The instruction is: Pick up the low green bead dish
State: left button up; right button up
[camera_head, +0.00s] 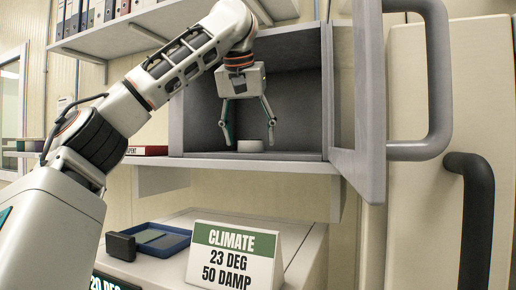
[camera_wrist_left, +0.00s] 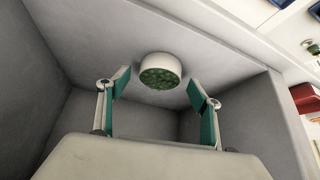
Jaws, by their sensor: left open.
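The low bead dish (camera_head: 251,146) is a short round white dish on the floor of an open grey cabinet in the head view. In the left wrist view the dish (camera_wrist_left: 160,70) shows green beads filling its top. My left gripper (camera_head: 250,138) is open, pointing down inside the cabinet, with its fingers on either side above the dish. In the left wrist view the fingers (camera_wrist_left: 158,88) stand apart with the dish between and beyond their tips, and no contact is visible. My right gripper is not in view.
The grey cabinet (camera_head: 174,120) has side walls close around the gripper, and its door (camera_head: 371,100) stands open at the right. A red box (camera_head: 146,151) lies on the shelf left of it. Below are a blue tray (camera_head: 178,236) and a climate sign (camera_head: 233,255).

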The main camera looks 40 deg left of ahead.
pick_arm(q)
jog(key=shift+w+f, duration=0.2)
jog(key=shift+f, duration=0.1)
jog(key=shift+s, duration=0.15)
jog(key=shift+c, duration=0.9)
jog(key=c, duration=1.1)
jog(key=shift+o, duration=0.2)
jog(key=shift+r, duration=0.15)
